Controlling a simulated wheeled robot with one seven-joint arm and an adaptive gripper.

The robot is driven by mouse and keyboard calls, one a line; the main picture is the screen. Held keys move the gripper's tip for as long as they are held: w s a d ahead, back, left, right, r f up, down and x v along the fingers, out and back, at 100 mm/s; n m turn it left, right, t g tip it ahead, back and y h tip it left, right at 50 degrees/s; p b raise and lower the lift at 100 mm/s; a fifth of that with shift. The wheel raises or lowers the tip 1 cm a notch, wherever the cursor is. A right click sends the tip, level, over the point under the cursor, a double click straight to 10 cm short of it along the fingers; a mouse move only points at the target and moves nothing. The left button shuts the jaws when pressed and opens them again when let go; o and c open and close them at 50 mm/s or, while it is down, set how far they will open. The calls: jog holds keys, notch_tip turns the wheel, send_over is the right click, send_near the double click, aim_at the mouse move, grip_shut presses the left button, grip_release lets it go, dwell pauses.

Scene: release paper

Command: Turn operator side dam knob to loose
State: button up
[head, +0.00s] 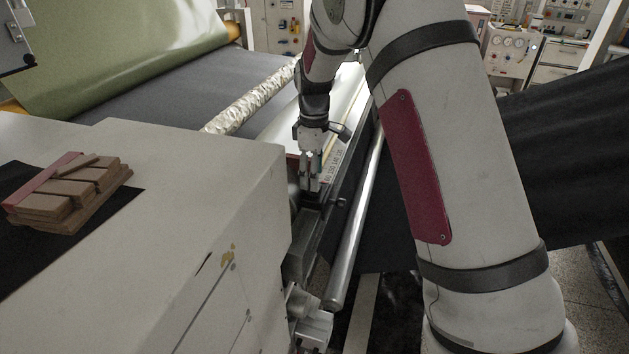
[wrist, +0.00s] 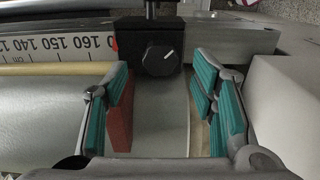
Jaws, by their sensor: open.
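The side dam knob (wrist: 160,60) is a round black knob with a white pointer line, set on a dark block in the upper middle of the wrist view. Its pointer slants up to the right. My gripper (wrist: 163,105) is open, with its teal-padded fingers on either side below the knob in the picture, apart from it and with nothing between them that it holds. In the head view my gripper (head: 312,180) points down beside the ruler at the machine's edge. The knob is hidden or too small to tell there.
A ruler scale (wrist: 60,48) runs left of the knob. A reddish-brown plate (wrist: 120,118) stands by the left finger. A pale housing (wrist: 285,95) lies to the right. In the head view a white cabinet (head: 200,190) stands left of my gripper, and a metal roller (head: 355,220) runs to its right.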

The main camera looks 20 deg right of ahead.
jog(key=shift+f, duration=1.5)
jog(key=c, duration=1.1)
jog(key=shift+c, duration=0.2)
